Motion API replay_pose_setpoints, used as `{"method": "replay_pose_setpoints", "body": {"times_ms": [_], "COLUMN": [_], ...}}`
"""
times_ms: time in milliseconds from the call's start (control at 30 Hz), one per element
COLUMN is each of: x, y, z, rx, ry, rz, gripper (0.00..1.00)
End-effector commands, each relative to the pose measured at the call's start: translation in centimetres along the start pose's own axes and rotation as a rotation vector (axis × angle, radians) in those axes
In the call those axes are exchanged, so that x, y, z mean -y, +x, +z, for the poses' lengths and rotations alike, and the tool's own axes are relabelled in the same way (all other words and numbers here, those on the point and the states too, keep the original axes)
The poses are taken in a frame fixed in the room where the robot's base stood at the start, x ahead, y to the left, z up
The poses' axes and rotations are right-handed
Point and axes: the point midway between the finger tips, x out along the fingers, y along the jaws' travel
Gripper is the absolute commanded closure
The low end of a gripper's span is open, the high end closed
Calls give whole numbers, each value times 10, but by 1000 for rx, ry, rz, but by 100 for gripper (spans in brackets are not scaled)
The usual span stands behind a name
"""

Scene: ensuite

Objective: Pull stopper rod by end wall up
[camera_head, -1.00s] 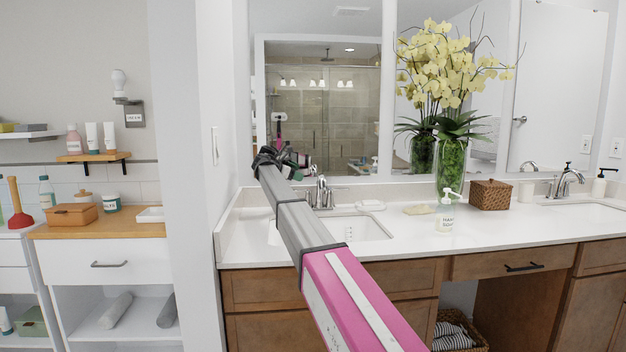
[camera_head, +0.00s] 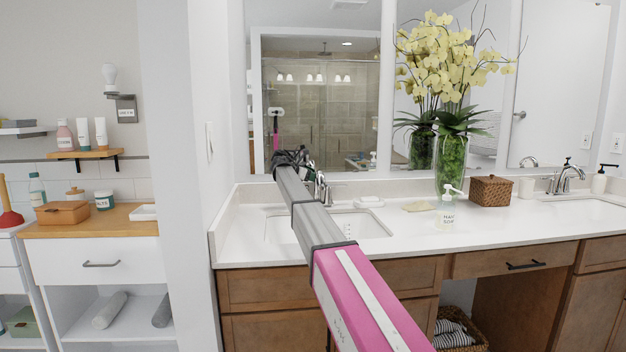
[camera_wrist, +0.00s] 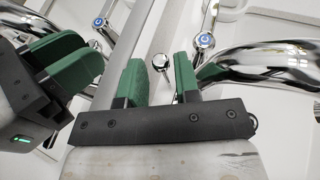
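The stopper rod shows in the wrist view as a small round chrome knob (camera_wrist: 162,62) behind the faucet spout (camera_wrist: 275,65). My gripper (camera_wrist: 159,72) is open, with one green finger on each side of the knob in the picture. I cannot tell whether the knob is at fingertip depth, and no contact shows. In the head view my gripper (camera_head: 291,157) is over the back of the left sink (camera_head: 365,226), by the left faucet (camera_head: 319,188). The rod is hidden there behind my arm.
A chrome handle with a blue cap (camera_wrist: 204,40) stands close to the right finger. The mirror (camera_head: 345,110) is close behind and reflects my gripper at the left of the wrist view. A soap bottle (camera_head: 446,212) and a vase of yellow orchids (camera_head: 450,165) stand right of the sink.

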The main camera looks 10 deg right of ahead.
Motion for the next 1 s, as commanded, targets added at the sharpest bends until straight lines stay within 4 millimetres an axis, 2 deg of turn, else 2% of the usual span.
{"method": "replay_pose_setpoints", "body": {"times_ms": [100,367,400,500,667,900,1000], "x": [0,0,0,0,0,0,0], "y": [6,8,7,7,6,-3,-4], "z": [0,0,0,0,2,26,27], "rx": [0,0,0,0,0,1,2], "ry": [0,0,0,0,1,2,1], "rz": [0,1,1,0,0,0,1], "gripper": [70,70,74,100,100,100,100]}}
